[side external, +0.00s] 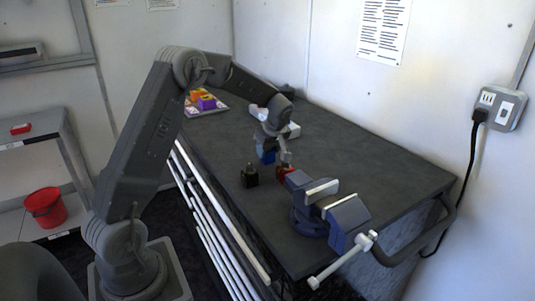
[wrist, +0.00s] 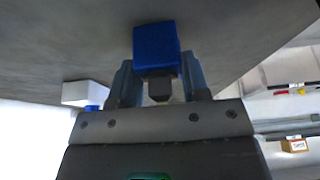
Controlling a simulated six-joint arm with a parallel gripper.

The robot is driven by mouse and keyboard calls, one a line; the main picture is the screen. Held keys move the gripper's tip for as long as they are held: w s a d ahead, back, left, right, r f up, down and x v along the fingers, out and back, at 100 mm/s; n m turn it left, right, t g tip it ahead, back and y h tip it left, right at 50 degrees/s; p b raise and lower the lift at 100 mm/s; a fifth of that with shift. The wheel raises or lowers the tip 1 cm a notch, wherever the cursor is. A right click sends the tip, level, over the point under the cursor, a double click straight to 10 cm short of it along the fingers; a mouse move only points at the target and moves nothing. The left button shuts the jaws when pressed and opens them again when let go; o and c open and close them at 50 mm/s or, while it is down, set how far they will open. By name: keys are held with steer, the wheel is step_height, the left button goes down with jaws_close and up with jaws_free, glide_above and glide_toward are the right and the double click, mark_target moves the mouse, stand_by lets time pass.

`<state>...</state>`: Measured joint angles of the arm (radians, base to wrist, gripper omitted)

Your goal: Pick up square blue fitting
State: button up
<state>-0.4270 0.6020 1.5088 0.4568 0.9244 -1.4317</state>
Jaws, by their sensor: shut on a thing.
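The square blue fitting (wrist: 156,46) is between the two fingers of my gripper (wrist: 158,78) in the wrist view. A dark stub shows at the near end of the fitting. My gripper is shut on it. In the side view the blue fitting (side external: 267,157) shows below my gripper (side external: 270,141), over the dark worktop (side external: 352,140). I cannot tell whether the fitting touches the worktop.
A black block (side external: 250,177) and a red part (side external: 283,173) are close by. A blue vise (side external: 335,212) stands at the near right. A white block (side external: 292,130) is behind my gripper. A tray with purple and orange things (side external: 203,101) sits at the back left.

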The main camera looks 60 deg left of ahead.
steer(key=shift+r, duration=0.15)
step_height(320, 180, up, 4)
steer(key=shift+r, duration=0.1)
steer(key=s+a+r, duration=0.6)
steer(key=s, duration=0.3)
steer(key=w+d+r, duration=0.2)
steer(key=w+d, duration=0.2)
steer(key=d, duration=0.5)
steer(key=w+d+r, duration=0.1)
steer(key=w+d, duration=0.2)
steer(key=d, duration=0.6)
steer(key=s+d+r, duration=0.1)
steer(key=d+r, duration=0.1)
steer(key=d, duration=0.9)
steer(key=s+d+r, duration=0.1)
steer(key=d+r, duration=0.1)
steer(key=d, duration=0.8)
steer(key=shift+d+f, duration=0.15)
steer(key=shift+f, duration=4.15)
